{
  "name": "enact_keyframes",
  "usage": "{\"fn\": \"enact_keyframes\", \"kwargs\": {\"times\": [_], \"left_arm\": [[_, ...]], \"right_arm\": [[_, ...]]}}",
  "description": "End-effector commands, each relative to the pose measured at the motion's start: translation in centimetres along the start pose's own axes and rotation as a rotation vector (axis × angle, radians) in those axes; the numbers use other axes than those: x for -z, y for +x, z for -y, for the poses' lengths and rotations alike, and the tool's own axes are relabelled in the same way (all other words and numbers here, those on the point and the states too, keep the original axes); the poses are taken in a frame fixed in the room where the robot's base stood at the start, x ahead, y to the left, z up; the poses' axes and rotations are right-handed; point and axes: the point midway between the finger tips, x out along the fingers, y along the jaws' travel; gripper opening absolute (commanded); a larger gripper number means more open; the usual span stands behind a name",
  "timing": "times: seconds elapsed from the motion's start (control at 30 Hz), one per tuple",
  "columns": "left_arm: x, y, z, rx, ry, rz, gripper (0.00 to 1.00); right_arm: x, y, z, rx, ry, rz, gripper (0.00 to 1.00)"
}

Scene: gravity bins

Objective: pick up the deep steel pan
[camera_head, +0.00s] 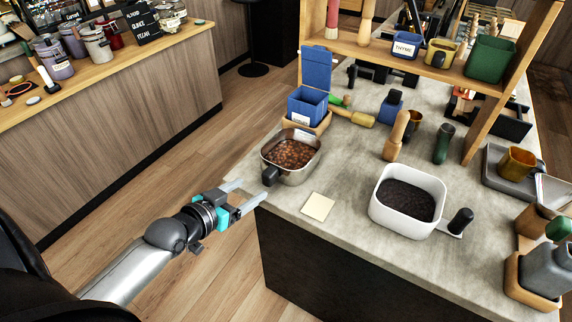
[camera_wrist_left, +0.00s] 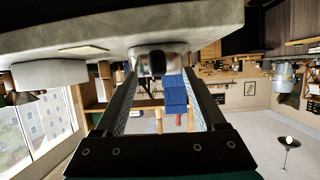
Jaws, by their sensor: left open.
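The deep steel pan (camera_head: 312,168) stands upright on the grey counter near its left front corner, with brown beans or nuts inside. Its black handle (camera_head: 270,175) points toward the front left, over the counter edge. My left gripper (camera_head: 254,192) is open and empty, just in front of and left of the handle, apart from it. In the left wrist view the open fingers (camera_wrist_left: 165,95) frame the view, and the handle end (camera_wrist_left: 157,62) shows between them with the pan's steel side (camera_wrist_left: 175,50) behind. My right gripper is not in view.
A blue lidded box (camera_head: 306,108) stands behind the pan. A beige square pad (camera_head: 318,206) and a white bin of dark grounds (camera_head: 382,207) with a black-handled scoop (camera_head: 461,221) lie to the right. A wooden shelf (camera_head: 400,65) rises at the back. Open floor lies left.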

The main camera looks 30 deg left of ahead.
Motion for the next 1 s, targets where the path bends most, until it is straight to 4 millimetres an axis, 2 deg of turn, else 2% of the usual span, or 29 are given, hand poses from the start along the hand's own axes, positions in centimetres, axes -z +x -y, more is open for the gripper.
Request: {"fn": "enact_keyframes", "kwargs": {"times": [0.13,0.47,0.8,1.0], "left_arm": [[0.0,1.9,0.0,0.001,0.000,-0.003,0.72],[0.1,3.7,-0.1,0.001,-0.001,-0.002,0.72],[0.1,7.6,-0.5,0.001,0.000,-0.001,0.72],[0.1,8.1,-0.5,0.001,0.001,0.000,0.72]], "right_arm": [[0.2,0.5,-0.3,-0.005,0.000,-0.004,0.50],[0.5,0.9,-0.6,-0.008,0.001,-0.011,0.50],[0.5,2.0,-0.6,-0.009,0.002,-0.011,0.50],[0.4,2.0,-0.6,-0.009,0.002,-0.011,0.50]]}}
